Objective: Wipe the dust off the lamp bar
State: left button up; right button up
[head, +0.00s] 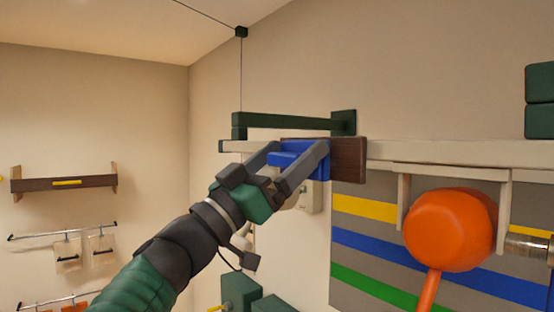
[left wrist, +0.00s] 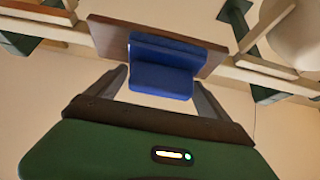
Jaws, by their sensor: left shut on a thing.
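My left gripper (head: 296,150) reaches up from the lower left and is shut on a blue block (head: 288,159). In the left wrist view the blue block (left wrist: 162,68) sits between the fingers, in front of a dark brown board (left wrist: 105,38). The brown board (head: 350,160) also shows in the head view, right of the block. A pale bar (head: 237,147) runs behind the gripper, likely the lamp bar; it continues on both sides of the board in the wrist view (left wrist: 45,28). I cannot tell whether block and board touch. No dust can be made out. My right gripper is out of view.
A dark green arm (head: 285,122) juts from the wall just above. A pale shelf (head: 440,152) extends right, with green boxes (head: 539,122) on it and a large orange round object (head: 448,230) below. A brown shelf (head: 60,184) hangs on the left wall.

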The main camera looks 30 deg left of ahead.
pick_arm(q)
jog(key=shift+s+d, duration=0.15)
jog(key=shift+d, duration=0.55)
jog(key=shift+s+d+b, duration=0.3)
jog(key=shift+d+b, duration=0.1)
jog(key=shift+d, duration=0.15)
